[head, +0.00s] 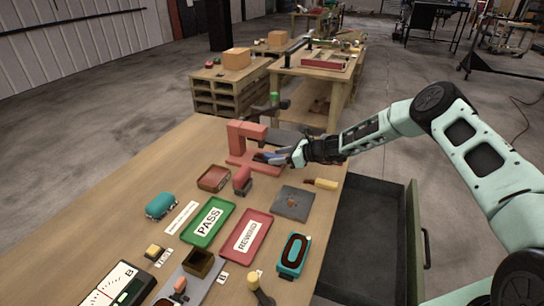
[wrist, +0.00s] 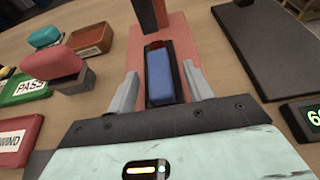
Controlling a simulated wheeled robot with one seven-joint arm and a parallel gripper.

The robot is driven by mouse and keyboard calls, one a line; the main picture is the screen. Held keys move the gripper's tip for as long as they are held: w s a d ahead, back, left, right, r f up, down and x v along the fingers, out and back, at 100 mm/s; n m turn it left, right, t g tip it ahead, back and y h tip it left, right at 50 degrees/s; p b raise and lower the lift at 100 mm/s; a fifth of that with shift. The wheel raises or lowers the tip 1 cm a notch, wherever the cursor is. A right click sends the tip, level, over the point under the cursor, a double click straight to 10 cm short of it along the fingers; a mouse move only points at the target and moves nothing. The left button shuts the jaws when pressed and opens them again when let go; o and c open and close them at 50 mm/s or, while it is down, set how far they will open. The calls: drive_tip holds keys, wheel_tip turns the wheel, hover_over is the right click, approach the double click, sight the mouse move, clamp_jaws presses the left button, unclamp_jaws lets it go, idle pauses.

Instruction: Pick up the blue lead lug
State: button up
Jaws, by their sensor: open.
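The blue lead lug (wrist: 160,76) is a small rounded blue block in the wrist view. It lies in a dark holder on the flat red base (wrist: 190,32) of a red arch fixture. My gripper (wrist: 161,88) is open, with one pale finger on each side of the lug and gaps showing between. In the head view my gripper (head: 284,158) reaches in from the right at the fixture (head: 246,130). There the lug (head: 261,156) shows only as a small blue patch, partly hidden by the fingers.
A red-topped block (head: 242,180) and an open reddish box (head: 213,178) stand near the fixture. A green PASS tray (head: 226,213) and a red REWIND tray (head: 262,222) lie nearer. A dark slab (wrist: 277,50) lies right of the fixture. An open drawer (head: 414,235) juts out at right.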

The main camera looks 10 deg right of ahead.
drive_tip(key=c, duration=1.1)
clamp_jaws()
drive_tip(key=shift+r, duration=0.1)
